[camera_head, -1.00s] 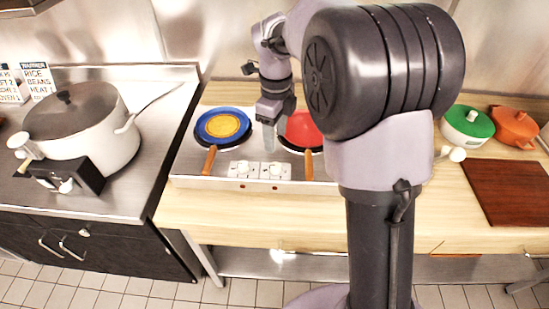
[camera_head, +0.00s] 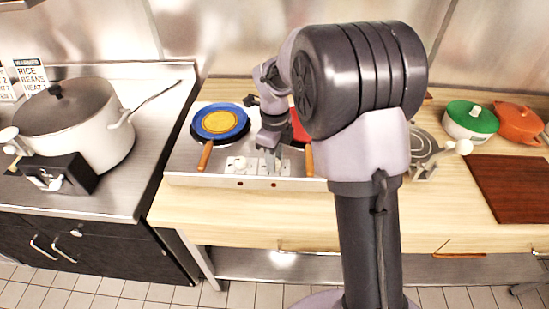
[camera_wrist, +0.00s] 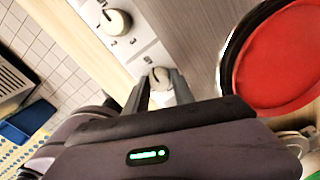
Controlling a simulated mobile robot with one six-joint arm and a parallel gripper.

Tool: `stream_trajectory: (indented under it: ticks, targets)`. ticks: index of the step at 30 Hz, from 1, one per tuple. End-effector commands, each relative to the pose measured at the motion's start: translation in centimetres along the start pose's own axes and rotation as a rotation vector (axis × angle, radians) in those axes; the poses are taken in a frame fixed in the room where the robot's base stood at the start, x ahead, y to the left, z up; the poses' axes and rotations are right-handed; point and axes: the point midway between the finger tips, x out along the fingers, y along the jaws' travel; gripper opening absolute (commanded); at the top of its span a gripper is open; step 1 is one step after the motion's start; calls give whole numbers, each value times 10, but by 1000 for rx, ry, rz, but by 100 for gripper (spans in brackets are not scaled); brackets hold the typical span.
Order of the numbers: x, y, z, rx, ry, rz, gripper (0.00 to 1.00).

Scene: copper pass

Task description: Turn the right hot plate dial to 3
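The hot plate (camera_head: 205,178) is a long steel unit on the wooden counter, with two white dials on its front. The left dial (camera_head: 239,164) is clear of me; it also shows in the wrist view (camera_wrist: 115,22), with 2 and 3 printed beside it. The right dial (camera_wrist: 160,76) lies between my fingertips in the wrist view; in the head view my gripper mostly covers it. My gripper (camera_head: 270,164) points down over that dial, fingers apart, one on each side. I cannot tell whether they touch it. The right dial's setting is not readable.
A blue pan (camera_head: 233,119) with a yellow centre sits on the left of the hot plate. A red pan (camera_wrist: 285,60) sits on the right, close to my gripper. Their wooden handles reach toward the dials. A large pot (camera_head: 75,125) stands at left.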

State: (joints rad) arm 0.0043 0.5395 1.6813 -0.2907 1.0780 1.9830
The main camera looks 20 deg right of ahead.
Motion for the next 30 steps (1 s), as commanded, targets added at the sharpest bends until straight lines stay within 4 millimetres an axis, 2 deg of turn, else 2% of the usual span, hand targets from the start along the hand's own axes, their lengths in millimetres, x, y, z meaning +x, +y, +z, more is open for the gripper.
stream_trajectory:
  ticks: [8, 14, 30]
  targets:
    - [0, 0, 0, -11, 0, 0, 0]
    - [-1, 0, 0, -81, 0, -1, 0]
    - [-2, 0, 0, -552, -1, 0, 0]
